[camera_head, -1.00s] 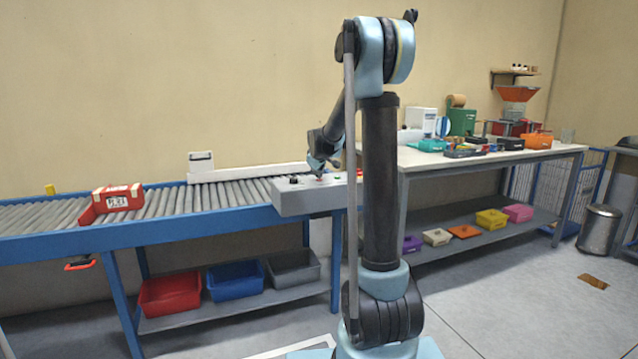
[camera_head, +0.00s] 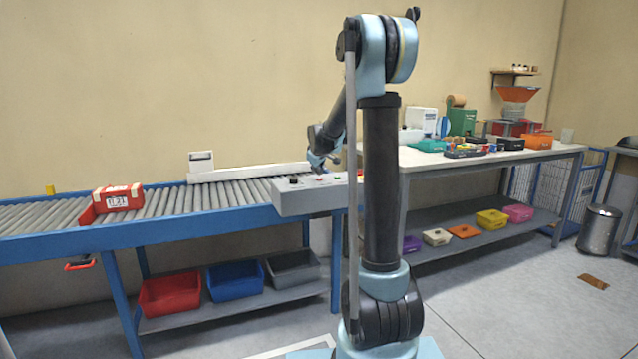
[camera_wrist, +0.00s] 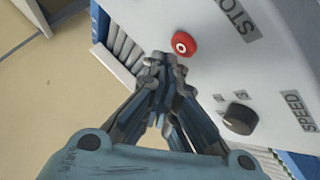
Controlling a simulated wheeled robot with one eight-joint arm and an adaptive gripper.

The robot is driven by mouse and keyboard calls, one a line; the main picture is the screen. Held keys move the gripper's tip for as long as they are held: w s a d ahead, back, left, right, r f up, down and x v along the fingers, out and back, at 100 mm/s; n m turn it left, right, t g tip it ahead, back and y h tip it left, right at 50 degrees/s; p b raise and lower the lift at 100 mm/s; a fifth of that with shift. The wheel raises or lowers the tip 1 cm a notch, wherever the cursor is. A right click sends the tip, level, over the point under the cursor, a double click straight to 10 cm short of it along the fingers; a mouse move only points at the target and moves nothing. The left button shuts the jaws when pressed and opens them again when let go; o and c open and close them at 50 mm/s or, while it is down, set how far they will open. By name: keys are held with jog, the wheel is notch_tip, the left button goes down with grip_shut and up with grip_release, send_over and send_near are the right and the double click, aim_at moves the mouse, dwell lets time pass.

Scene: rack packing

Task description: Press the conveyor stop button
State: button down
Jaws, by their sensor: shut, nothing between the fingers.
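The red stop button (camera_wrist: 183,44) sits on the light-coloured control panel (camera_wrist: 265,75), beside the printed word STOP in the wrist view. My gripper (camera_wrist: 163,60) is shut and empty, its fingertips just to the lower left of the button in that view. They look apart from the button, though the exact gap is unclear. In the head view my gripper (camera_head: 318,172) is just above the control box (camera_head: 300,204) at the conveyor's right end, and a bit of red shows under it.
A dark speed knob (camera_wrist: 240,118) is on the same panel. A red box (camera_head: 118,199) rests on the roller conveyor (camera_head: 215,197) at the left. Bins stand on the shelf below. A workbench (camera_head: 480,160) with several items is at the right.

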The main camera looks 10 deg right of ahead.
aim_at(317, 179)
jog(key=shift+r, duration=0.15)
jog(key=shift+r, duration=2.35)
jog(key=shift+s, duration=0.1)
